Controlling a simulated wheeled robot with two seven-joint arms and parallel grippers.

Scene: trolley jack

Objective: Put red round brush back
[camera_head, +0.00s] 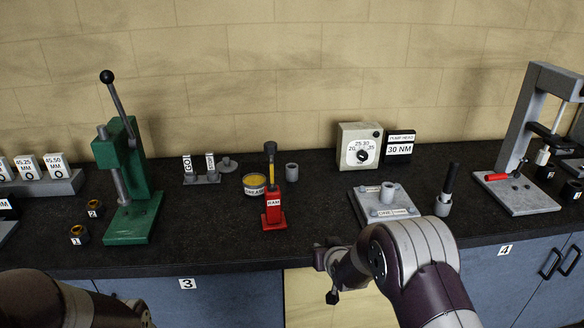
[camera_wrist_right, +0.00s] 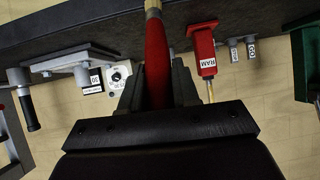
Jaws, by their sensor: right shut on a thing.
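My right gripper (camera_wrist_right: 157,88) is shut on the red handle of a brush (camera_wrist_right: 157,50) in the right wrist view. A tan band shows at the handle's end by the top edge, and the brush's tip is out of frame. In the head view my right arm reaches in from the lower right, its wrist at the bench's front edge; the brush cannot be made out there. An empty-looking grey cup (camera_head: 292,171) stands behind the red RAM stand (camera_head: 274,208). A grease tin (camera_head: 255,188) is left of it. My left arm shows at the lower left, its fingers out of view.
A green press (camera_head: 128,190) stands left on the dark bench. A grey plate with a raised tube (camera_head: 386,203), a black-handled tool in a grey holder (camera_head: 447,190), a dial box (camera_head: 360,146) and a grey frame press (camera_head: 520,150) stand right. The bench front between the green press and RAM stand is clear.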

